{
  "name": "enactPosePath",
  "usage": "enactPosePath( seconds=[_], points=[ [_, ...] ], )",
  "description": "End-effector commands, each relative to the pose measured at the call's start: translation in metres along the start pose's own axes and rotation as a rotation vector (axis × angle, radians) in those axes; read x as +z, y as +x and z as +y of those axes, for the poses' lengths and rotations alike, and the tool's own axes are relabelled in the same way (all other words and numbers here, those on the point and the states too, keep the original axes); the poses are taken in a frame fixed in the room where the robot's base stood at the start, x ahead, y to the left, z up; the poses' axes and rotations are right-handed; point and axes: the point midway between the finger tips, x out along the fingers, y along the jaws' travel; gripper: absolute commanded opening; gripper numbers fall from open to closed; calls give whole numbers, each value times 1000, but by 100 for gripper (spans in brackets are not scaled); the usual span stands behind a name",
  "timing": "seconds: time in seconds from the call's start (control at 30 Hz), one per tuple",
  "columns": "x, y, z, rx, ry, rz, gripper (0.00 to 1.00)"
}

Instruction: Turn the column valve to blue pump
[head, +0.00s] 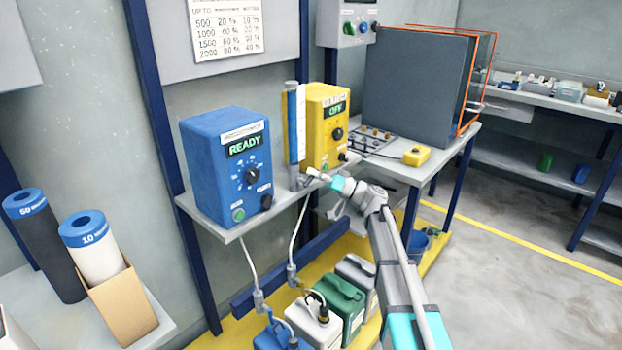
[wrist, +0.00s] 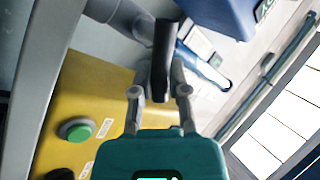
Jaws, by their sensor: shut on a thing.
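The blue pump (head: 225,165) stands on the left of the shelf, with a green READY display. The yellow pump (head: 325,130) stands to its right, with a display that seems to read OFF. The blue-and-white column (head: 294,125) stands upright between them. My gripper (head: 312,174) is at the column's lower end and hides most of the valve there. In the wrist view my gripper (wrist: 161,82) is shut on a black valve handle (wrist: 163,45). Part of the blue pump (wrist: 222,12) is at the top right and the yellow pump (wrist: 80,110) at the left.
Tubes run down from the shelf to several canisters (head: 340,302) on the yellow floor platform. A grey cabinet (head: 415,95) and a small yellow box (head: 416,156) stand to the right. Two rolls (head: 95,250) stand at the left. The floor at the right is clear.

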Motion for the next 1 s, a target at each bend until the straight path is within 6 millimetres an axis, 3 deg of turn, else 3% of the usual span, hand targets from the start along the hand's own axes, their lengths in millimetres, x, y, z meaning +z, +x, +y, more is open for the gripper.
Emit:
enactPosePath(
  seconds=[0.47,0.5,0.7,1.0],
  points=[
    [0,-2,1,2,21,15,0],
    [0,-2,1,2,21,15,22],
    [0,-2,1,0,22,14,55],
    [0,-1,0,-2,22,14,55]
  ],
)
